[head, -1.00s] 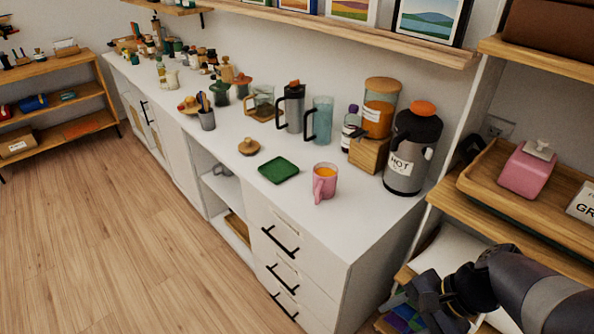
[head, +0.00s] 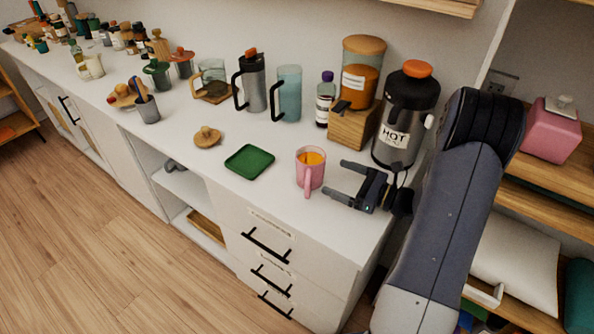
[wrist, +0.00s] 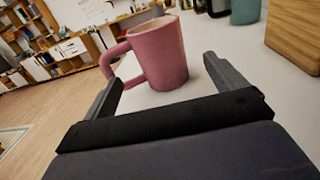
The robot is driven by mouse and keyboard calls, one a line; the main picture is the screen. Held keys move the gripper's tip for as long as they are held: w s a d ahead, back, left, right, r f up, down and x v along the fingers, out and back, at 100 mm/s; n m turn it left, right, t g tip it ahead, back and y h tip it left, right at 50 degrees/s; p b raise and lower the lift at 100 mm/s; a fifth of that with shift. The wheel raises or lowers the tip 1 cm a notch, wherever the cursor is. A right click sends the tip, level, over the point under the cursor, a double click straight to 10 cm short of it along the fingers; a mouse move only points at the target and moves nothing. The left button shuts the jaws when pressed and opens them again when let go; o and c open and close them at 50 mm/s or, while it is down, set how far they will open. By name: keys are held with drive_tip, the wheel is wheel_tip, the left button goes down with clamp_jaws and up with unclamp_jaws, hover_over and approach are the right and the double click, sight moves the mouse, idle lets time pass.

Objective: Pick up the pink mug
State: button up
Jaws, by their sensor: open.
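The pink mug (head: 311,172) stands upright on the white counter (head: 225,205), with something orange inside and its handle toward the counter's front edge. My gripper (head: 334,183) is open and empty, just to the right of the mug, with its fingers pointing at it. In the wrist view the pink mug (wrist: 160,52) stands just beyond and between the open fingertips of my gripper (wrist: 162,75), handle on the left. The mug looks apart from the fingers.
A green square tray (head: 250,161) lies left of the mug. Behind are a teal pitcher (head: 288,93), a labelled bottle (head: 325,100), a wooden block (head: 352,127) and a dark HOT dispenser (head: 405,120). Drawer handles (head: 266,246) stick out at the counter's front.

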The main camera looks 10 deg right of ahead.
sight(306, 165)
drive_tip(key=p+x, duration=0.1)
drive_tip(key=x, duration=0.9)
drive_tip(key=shift+w+a+r, duration=0.1)
drive_tip(key=shift+a+r, duration=0.05)
drive_tip(key=c, duration=1.5)
